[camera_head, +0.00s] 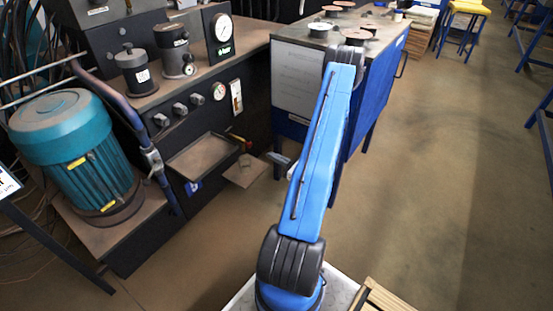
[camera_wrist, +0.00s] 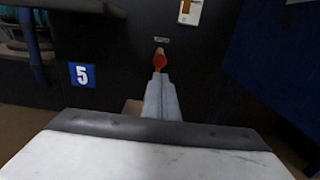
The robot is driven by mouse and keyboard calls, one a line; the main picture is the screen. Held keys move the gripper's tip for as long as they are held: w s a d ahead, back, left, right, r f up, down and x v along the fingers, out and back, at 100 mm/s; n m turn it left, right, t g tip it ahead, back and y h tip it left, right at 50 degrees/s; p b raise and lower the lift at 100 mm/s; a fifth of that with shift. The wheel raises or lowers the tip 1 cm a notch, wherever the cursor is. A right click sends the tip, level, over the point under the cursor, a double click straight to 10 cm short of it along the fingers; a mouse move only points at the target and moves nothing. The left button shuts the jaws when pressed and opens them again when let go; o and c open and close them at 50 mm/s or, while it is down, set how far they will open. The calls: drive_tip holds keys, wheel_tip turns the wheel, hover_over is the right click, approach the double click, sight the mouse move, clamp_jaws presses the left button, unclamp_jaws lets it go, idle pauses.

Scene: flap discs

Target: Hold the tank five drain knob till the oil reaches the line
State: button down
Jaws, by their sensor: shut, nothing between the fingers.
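The tank five drain knob (camera_wrist: 159,62) is a red knob on a short brass stem on the dark front panel. It also shows in the head view (camera_head: 240,139). My gripper (camera_wrist: 161,76) is shut and empty, its grey fingertips just below or against the red knob; I cannot tell whether they touch. A blue plate with a white 5 (camera_wrist: 82,75) is to the left. The white sight gauge (camera_wrist: 190,12) above the knob has an orange-red strip and is cut off by the top edge. It shows whole but small in the head view (camera_head: 236,97); its line is unreadable.
A teal motor (camera_head: 75,150) stands at left, and a blue-sided bench (camera_head: 378,95) at right.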

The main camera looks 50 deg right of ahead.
sight(251, 146)
drive_tip(key=w, duration=1)
drive_tip(key=shift+a, duration=0.4)
